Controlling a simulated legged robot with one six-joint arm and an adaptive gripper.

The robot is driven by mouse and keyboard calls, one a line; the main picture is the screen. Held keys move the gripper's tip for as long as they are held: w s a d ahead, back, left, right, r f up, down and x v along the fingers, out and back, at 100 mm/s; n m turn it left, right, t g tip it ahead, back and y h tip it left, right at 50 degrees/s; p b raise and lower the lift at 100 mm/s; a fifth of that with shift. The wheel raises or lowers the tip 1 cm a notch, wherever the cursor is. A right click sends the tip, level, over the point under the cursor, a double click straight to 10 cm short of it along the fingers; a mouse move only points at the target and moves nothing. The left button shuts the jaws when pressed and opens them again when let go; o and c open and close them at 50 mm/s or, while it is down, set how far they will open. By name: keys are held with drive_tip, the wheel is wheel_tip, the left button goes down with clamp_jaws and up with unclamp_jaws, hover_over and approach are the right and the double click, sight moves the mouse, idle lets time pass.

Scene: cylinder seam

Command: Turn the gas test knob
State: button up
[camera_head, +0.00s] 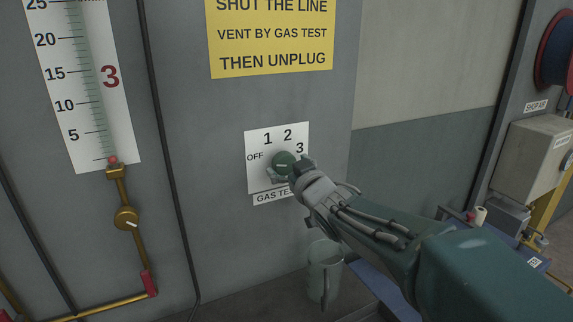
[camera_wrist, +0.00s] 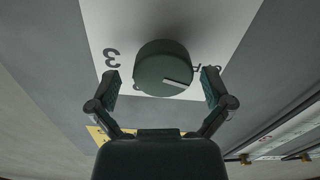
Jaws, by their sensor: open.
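The green round gas test knob (camera_head: 284,162) sits on a white plate (camera_head: 256,178) marked OFF, 1, 2 and 3. In the wrist view the knob (camera_wrist: 163,62) stands out from the plate, with a white mark near its lower right, on the side away from the upside-down 3. The mark's exact setting is hard to tell. My gripper (camera_head: 290,171) is at the knob in the head view. In the wrist view my gripper (camera_wrist: 161,84) is open, one finger to each side of the knob, with gaps showing. The GAS TEST label (camera_head: 270,198) is partly hidden by my gripper.
A yellow sign (camera_head: 270,38) is above the plate. At left are a gauge tube with a red float (camera_head: 113,159) near its bottom and a brass valve (camera_head: 127,218). A translucent container (camera_head: 324,265) is below my arm. A grey box (camera_head: 531,155) is at right.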

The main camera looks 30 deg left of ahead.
drive_tip(key=shift+w+a+f, duration=0.1)
drive_tip(key=shift+w+a, duration=0.1)
drive_tip(key=shift+a, duration=0.35)
drive_tip(key=shift+d, duration=0.15)
drive_tip(key=c, duration=1.1)
drive_tip(key=shift+o, duration=0.3)
drive_tip(key=m, duration=0.5)
drive_tip(key=shift+m, duration=2.4)
